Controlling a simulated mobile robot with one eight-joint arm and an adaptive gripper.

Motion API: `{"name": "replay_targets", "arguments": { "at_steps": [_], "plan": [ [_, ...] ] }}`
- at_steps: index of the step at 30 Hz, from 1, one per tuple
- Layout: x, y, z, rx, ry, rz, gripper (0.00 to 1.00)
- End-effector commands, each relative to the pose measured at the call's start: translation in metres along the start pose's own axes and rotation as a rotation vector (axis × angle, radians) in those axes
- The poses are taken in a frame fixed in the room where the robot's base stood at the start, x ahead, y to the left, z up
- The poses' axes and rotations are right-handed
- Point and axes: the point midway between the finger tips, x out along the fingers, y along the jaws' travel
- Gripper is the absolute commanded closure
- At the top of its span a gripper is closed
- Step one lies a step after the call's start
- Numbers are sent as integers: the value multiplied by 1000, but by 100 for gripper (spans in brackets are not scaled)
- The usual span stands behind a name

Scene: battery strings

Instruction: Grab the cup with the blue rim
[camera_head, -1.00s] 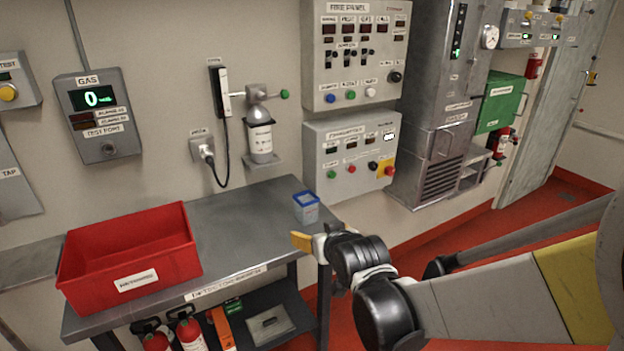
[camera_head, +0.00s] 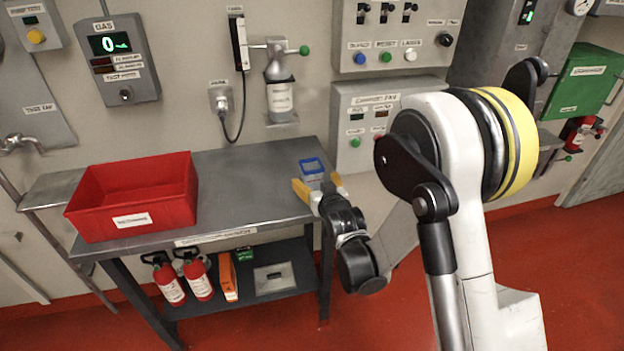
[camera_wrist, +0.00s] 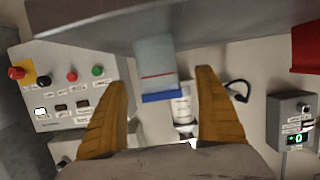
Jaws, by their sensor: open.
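The cup with the blue rim (camera_head: 312,167) is a small, pale, box-like cup standing upright near the right end of the grey metal bench (camera_head: 240,205). My gripper (camera_head: 320,187) is open, with its yellow fingers spread at the near side of the cup. In the upside-down wrist view the cup (camera_wrist: 156,62) shows a pale wall with a red line and its blue rim, lined up in the gap between the fingers of my gripper (camera_wrist: 161,76). Neither finger visibly touches it; how deep it sits between them I cannot tell.
A red bin (camera_head: 132,215) stands on the bench's left part. A wall-mounted cylinder (camera_head: 281,97) and control panel (camera_head: 362,115) are behind the bench. Fire extinguishers (camera_head: 197,278) stand on the lower shelf. The bench top between bin and cup is clear.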

Motion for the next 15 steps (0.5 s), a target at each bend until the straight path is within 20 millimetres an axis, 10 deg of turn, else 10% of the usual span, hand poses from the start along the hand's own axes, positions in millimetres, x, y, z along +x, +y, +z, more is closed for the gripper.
{"name": "replay_targets", "arguments": {
  "at_steps": [15],
  "plan": [
    [50, -1, -2, 0, 0, 0, 19]
  ]
}}
